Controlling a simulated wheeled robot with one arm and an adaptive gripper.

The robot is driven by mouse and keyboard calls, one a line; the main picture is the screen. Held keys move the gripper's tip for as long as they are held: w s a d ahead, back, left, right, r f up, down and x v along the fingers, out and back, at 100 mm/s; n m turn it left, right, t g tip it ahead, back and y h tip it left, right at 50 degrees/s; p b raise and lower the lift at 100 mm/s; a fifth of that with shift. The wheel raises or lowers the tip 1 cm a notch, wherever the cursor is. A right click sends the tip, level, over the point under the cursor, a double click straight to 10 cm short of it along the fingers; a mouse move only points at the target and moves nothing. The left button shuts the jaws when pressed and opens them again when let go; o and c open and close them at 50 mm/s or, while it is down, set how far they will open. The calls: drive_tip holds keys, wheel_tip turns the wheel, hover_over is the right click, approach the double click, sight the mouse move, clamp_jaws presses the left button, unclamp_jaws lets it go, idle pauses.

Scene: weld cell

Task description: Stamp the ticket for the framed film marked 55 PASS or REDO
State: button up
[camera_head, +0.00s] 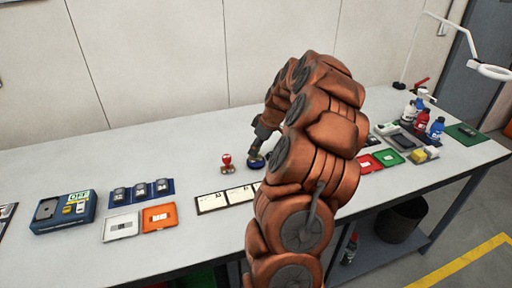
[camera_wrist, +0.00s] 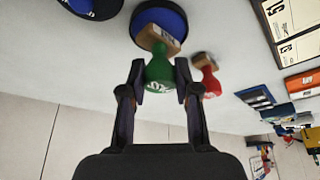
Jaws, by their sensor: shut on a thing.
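My gripper (camera_wrist: 159,88) is shut on a green stamp (camera_wrist: 159,72) with a wooden block at its end. The block is over a round blue ink pad (camera_wrist: 172,17) in the wrist view; I cannot tell whether they touch. In the head view my gripper (camera_head: 260,146) is just above the blue pad (camera_head: 254,163), and my arm hides part of this area. A red stamp (camera_head: 227,162) stands left of the pad; it also shows in the wrist view (camera_wrist: 206,75). White tickets (camera_head: 212,202) lie in front of the stamps. No film mark 55 is readable.
A white-framed film (camera_head: 121,226) and an orange-framed one (camera_head: 159,218) lie left of the tickets, near a dark blue box (camera_head: 62,213) and a blue tray (camera_head: 139,190). Red (camera_head: 368,164) and green (camera_head: 388,158) frames and several bottles (camera_head: 436,129) are at right. The back left table is clear.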

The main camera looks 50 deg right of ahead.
drive_tip(key=shift+s+f+b, duration=0.1)
drive_tip(key=shift+f+b, duration=0.4)
drive_tip(key=shift+b, duration=0.3)
idle(2.4)
drive_tip(key=shift+r, duration=0.1)
idle(0.5)
drive_tip(key=shift+r, duration=3.5)
drive_tip(key=shift+r, duration=0.1)
